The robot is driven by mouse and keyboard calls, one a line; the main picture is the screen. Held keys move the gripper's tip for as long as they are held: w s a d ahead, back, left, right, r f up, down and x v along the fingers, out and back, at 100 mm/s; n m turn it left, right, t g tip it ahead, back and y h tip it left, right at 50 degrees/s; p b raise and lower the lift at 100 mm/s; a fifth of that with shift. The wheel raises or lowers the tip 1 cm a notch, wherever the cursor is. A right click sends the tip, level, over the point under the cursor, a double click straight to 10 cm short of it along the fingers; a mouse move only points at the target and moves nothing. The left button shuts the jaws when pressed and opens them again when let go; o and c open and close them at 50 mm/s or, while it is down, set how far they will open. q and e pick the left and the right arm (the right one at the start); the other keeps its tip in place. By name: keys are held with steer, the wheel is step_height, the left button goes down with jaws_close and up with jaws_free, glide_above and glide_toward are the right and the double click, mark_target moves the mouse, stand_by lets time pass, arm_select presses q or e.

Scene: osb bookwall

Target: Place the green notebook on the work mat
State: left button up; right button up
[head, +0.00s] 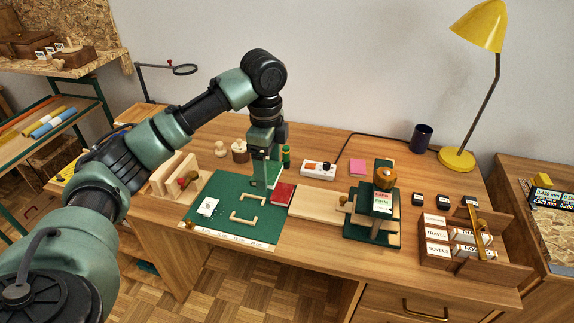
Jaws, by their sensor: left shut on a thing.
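The green work mat (218,232) lies flat on the wooden desk, with a pale printed strip along its front edge. My left gripper (266,172) points down over the mat's back right part. It is shut on the green notebook (274,176), which is partly hidden by the fingers. The notebook is just behind a red book (284,193) lying at the mat's right side. I cannot tell whether the notebook touches the mat. My right gripper is not in view.
A wooden rack (174,175) stands left, a green press (376,215) right.

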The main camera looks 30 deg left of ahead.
arm_select(q)
steer(key=shift+r, duration=0.3)
steer(key=shift+s+d+n, duration=0.15)
steer(key=shift+d+n, duration=0.15)
steer(key=shift+n, duration=0.1)
steer(key=s+d+f+n, duration=0.4)
steer(key=s+d+n, duration=0.8)
steer(key=s+n, duration=0.2)
steer(key=shift+s+d+f+n, duration=0.2)
steer(key=shift+s+n, duration=0.1)
steer(key=shift+s, duration=0.2)
